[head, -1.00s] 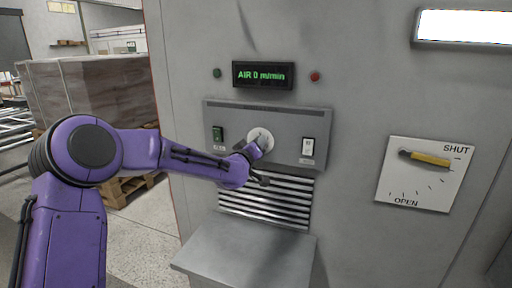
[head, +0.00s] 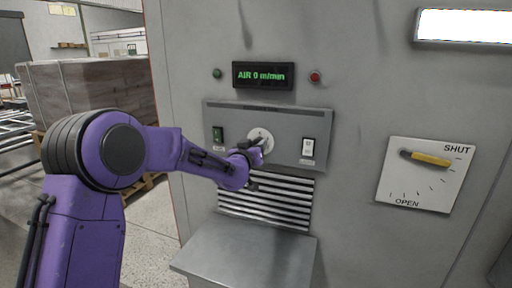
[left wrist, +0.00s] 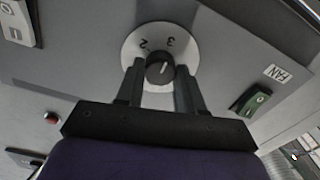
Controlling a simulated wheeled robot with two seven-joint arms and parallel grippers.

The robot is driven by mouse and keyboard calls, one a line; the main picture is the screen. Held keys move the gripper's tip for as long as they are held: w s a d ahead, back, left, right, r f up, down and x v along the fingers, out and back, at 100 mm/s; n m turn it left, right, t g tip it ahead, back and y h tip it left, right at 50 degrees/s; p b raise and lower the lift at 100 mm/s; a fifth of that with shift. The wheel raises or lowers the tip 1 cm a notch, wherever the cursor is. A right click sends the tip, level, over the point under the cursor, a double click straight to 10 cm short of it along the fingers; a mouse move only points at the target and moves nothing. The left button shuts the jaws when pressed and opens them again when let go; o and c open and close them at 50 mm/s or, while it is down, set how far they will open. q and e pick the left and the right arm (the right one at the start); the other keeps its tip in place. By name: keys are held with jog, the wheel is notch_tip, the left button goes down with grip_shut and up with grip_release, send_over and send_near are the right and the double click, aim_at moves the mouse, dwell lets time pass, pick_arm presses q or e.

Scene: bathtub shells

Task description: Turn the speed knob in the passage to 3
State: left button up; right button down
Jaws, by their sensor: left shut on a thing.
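The speed knob (left wrist: 159,73) is a small black knob with a white line, on a round pale dial (head: 259,135) on the grey control panel (head: 290,122). In the left wrist view the dial figures 2 and 3 show upside down, and the white line leans toward the 3. My left gripper (head: 258,147) is at the dial; in the left wrist view its two dark fingers (left wrist: 160,76) are shut on the knob, one on each side. In the head view the gripper mostly hides the knob. The display (head: 262,75) reads "AIR 0 m/min". My right gripper is not in view.
A green switch (head: 218,134), marked FAN in the wrist view, and a white rocker switch (head: 308,147) flank the dial. Below are a slatted vent (head: 265,203) and a projecting grey shelf (head: 245,250). A yellow-handled lever (head: 430,159) marked SHUT and OPEN is right.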

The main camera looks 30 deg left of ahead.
pick_arm(q)
jog(key=shift+f, duration=0.1)
jog(key=o, duration=1)
jog(key=shift+o, duration=0.2)
jog(key=v, duration=1)
jog(key=shift+s, duration=0.25)
